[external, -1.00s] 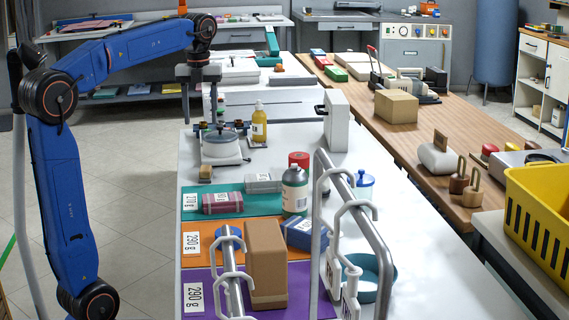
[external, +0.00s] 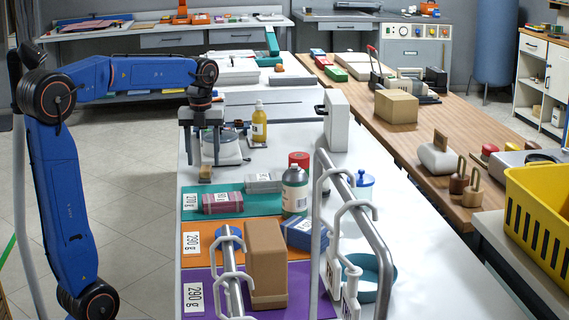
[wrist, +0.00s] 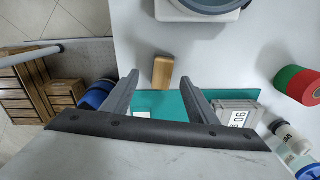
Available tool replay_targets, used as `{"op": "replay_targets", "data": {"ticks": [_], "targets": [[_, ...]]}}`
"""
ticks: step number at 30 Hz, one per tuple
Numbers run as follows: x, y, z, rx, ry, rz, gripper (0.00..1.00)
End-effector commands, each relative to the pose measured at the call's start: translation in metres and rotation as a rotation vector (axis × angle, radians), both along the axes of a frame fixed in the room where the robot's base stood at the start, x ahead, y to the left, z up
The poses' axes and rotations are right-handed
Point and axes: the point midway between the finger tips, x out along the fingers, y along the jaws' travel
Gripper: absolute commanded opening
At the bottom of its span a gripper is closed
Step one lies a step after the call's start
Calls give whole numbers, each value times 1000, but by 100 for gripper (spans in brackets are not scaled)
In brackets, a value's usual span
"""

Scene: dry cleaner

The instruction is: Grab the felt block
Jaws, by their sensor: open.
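A small tan block (external: 205,173), which looks like the felt block, lies on the white table in front of the round grey device. In the wrist view the tan block (wrist: 162,72) lies between the lines of the two fingers, just about level with their tips. My gripper (external: 206,163) points down above it in the external view, its fingers on either side. The gripper (wrist: 158,79) is open and empty in the wrist view. I cannot tell exactly how high the fingertips are above the block.
The round grey device (external: 221,148) stands right behind the block, with a yellow bottle (external: 259,124) beyond. A teal mat (external: 235,212) in front carries a maroon package (external: 222,203) and a grey package (external: 264,187).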

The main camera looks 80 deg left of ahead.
Motion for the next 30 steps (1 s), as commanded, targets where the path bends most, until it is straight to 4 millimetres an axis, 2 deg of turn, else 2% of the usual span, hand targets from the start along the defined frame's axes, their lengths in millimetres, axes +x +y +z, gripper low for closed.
{"op": "replay_targets", "data": {"ticks": [9,18,19,24,30], "targets": [[4,-1,-40,0,1,1,53],[4,-1,-45,0,0,1,53],[4,-1,-45,0,0,0,51],[4,-1,-44,0,0,0,10],[4,-1,-44,1,0,0,9]]}}
